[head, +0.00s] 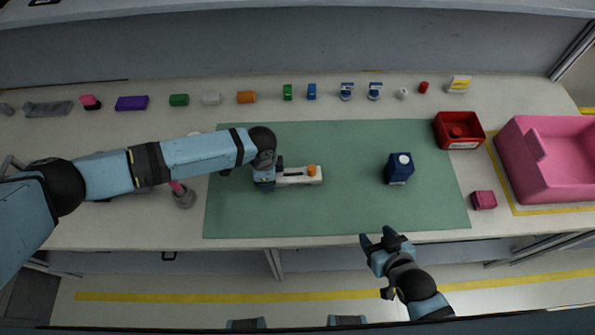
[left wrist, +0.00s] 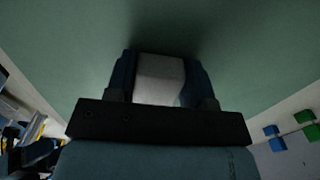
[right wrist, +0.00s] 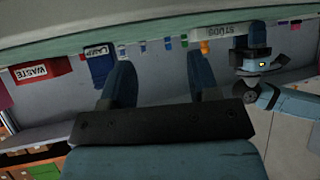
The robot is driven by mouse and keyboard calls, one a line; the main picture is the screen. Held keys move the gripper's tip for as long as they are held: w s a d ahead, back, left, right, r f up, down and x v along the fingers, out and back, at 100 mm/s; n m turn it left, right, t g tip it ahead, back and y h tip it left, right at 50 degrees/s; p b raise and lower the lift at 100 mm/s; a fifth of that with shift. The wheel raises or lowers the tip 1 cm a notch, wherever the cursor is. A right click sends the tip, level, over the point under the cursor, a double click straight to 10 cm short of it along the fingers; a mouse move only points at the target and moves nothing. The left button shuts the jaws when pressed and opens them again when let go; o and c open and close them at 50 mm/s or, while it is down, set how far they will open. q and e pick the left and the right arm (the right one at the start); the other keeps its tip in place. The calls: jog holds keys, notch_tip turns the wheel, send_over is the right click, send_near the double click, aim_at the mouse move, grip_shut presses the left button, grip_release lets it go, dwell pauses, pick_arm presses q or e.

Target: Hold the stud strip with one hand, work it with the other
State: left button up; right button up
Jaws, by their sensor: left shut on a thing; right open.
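The stud strip (head: 296,178) is a pale white bar lying on the green mat (head: 340,213), with an orange piece (head: 311,171) at its right end. My left gripper (head: 276,177) is shut on the strip's left end; the left wrist view shows the white strip (left wrist: 160,78) between both fingers. In the right wrist view the strip's side (right wrist: 222,32) reads "STUDS". My right gripper (head: 382,241) is open and empty, in front of the table's near edge, to the right of the strip and apart from it.
A dark blue "LAMP" block (head: 398,174) stands on the mat's right side. A red "WASTE" bin (head: 440,136), a pink tub (head: 530,190) and a small crimson block (head: 484,200) are at the right. Several small parts line the back. A grey holder (head: 184,200) stands left of the mat.

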jog(key=w+a+n+g, duration=0.1)
jog(key=w+a+n, duration=0.1)
jog(key=w+a, duration=0.1)
jog(key=w+a+n+g+y, duration=0.1)
jog(key=w+a+n, duration=0.2)
jog(key=w+a, duration=0.1)
jog(key=shift+w+a+r+n+g, duration=0.2)
jog(key=shift+w+a+n+g, duration=0.1)
jog(key=shift+w+g, duration=0.15)
jog(key=w+a+n+g, duration=0.1)
jog(key=n, duration=0.1)
jog(key=w+a+r+n+g, duration=0.1)
jog(key=w+a, duration=0.1)
jog(key=w+a+r+n+g, duration=0.1)
jog(key=a+n, duration=0.1)
jog(key=shift+w+n+y, duration=0.3)
jog(key=shift+w+y, duration=0.1)
jog(key=w+a+r+n+g+h, duration=0.1)
jog(key=w+a+r+n+g, duration=0.25)
jog(key=n, duration=0.25)
notch_tip(320, 180, up, 6)
jog(key=n+g+h, duration=0.1)
jog(key=n+h, duration=0.3)
jog(key=n, duration=0.3)
send_over(312, 168)
jog(key=shift+g, duration=0.3)
notch_tip(312, 168, down, 12)
jog(key=shift+r, duration=0.2)
jog(key=c, duration=1)
